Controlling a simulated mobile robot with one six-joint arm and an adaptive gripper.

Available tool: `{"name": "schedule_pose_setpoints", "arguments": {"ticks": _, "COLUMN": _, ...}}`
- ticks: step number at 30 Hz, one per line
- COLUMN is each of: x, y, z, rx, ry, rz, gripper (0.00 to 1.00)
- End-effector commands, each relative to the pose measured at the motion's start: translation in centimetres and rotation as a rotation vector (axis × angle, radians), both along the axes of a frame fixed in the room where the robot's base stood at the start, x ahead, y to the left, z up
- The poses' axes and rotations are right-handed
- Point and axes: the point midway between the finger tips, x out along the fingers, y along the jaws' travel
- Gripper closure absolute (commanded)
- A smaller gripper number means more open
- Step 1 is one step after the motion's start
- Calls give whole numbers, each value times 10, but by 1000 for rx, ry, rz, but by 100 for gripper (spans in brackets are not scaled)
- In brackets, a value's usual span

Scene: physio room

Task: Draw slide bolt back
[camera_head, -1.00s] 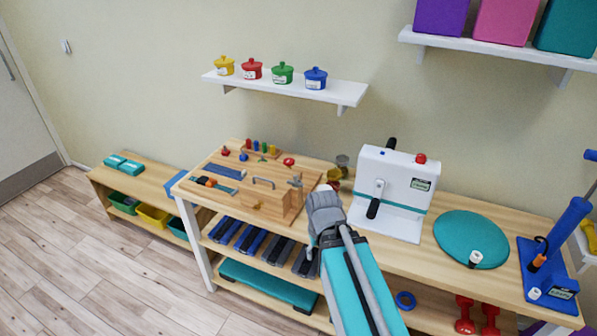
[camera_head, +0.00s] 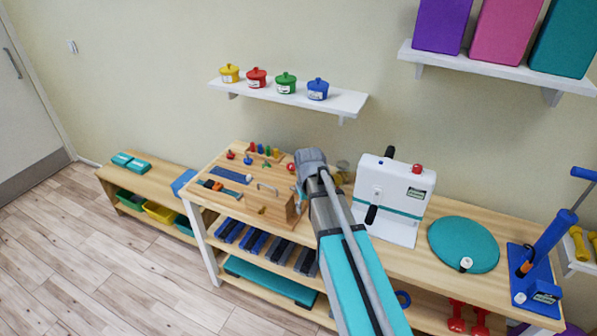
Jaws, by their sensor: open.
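The wooden activity board (camera_head: 245,200) lies on the left end of the long bench, in the head view. Which fitting is the slide bolt is too small to tell; a small grey metal fitting (camera_head: 299,192) shows near the board's right end, partly covered by my arm. My gripper (camera_head: 311,161) is above the board's right end. Its fingertips are hidden behind my wrist, so contact cannot be seen.
A white panel with a black crank (camera_head: 398,205) stands just right of my arm. A teal disc (camera_head: 463,242) and a blue post (camera_head: 545,250) are farther right. A shelf (camera_head: 290,98) with several coloured pots is on the wall above.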

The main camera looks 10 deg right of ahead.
Motion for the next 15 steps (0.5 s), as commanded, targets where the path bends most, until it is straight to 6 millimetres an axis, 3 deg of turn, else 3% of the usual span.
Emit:
{"name": "schedule_pose_setpoints", "arguments": {"ticks": 1, "x": 23, "y": 0, "z": 21, "rx": 0, "ry": 0, "rz": 7, "gripper": 38}}
{"name": "schedule_pose_setpoints", "arguments": {"ticks": 6, "x": 74, "y": 0, "z": 55, "rx": 0, "ry": 0, "rz": 33, "gripper": 38}}
{"name": "schedule_pose_setpoints", "arguments": {"ticks": 15, "x": 143, "y": 0, "z": 100, "rx": 0, "ry": 0, "rz": 71, "gripper": 38}}
